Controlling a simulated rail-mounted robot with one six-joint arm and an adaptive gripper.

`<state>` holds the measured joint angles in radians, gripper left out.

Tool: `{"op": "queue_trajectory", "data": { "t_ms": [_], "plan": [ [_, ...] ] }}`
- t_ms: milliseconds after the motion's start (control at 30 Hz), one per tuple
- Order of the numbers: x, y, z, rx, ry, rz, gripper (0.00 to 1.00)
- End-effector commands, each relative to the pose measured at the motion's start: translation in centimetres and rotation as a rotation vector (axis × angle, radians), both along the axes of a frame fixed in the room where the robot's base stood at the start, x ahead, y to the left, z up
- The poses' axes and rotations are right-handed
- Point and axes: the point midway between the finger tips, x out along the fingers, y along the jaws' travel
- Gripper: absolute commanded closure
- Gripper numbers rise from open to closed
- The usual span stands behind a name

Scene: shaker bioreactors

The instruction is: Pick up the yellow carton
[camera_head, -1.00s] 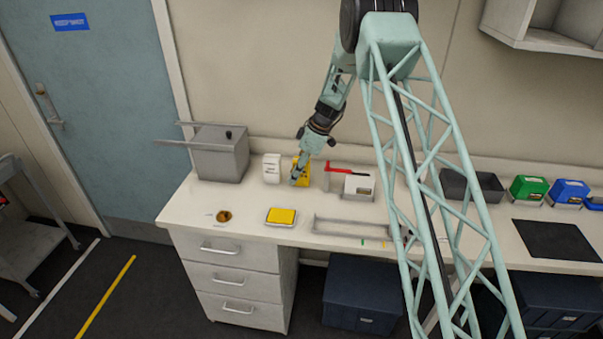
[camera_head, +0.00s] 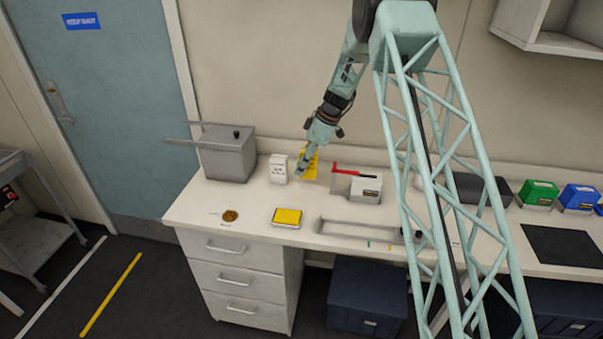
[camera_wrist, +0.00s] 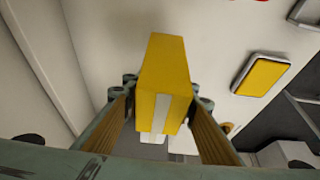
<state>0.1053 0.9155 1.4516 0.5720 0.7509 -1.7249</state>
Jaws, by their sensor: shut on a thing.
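The yellow carton (camera_head: 311,165) is a small box at the back of the bench. In the wrist view, the yellow carton (camera_wrist: 165,70) stands between the two fingers and shows a pale strip on its near face. My gripper (camera_head: 302,168) is shut on it and points down, partly hiding it in the head view. The carton seems to be held a little above the bench top. The gripper's fingers also frame it in the wrist view (camera_wrist: 165,118).
A white carton (camera_head: 278,168) stands close left of the gripper, beside a grey box (camera_head: 226,155). A white device with a red part (camera_head: 366,189) stands to the right. In front lie a yellow-topped pad (camera_head: 287,217), a small amber dish (camera_head: 230,215) and a shallow tray (camera_head: 358,231).

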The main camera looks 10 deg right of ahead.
Motion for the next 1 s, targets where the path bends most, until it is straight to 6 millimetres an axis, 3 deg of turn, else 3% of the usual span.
{"op": "queue_trajectory", "data": {
  "t_ms": [400, 1000],
  "plan": [
    [0.0, 0.0, 5.0, 0.000, 0.000, 0.001, 0.86],
    [0.0, 0.0, 5.8, 0.000, 0.001, 0.000, 0.86]
  ]
}}
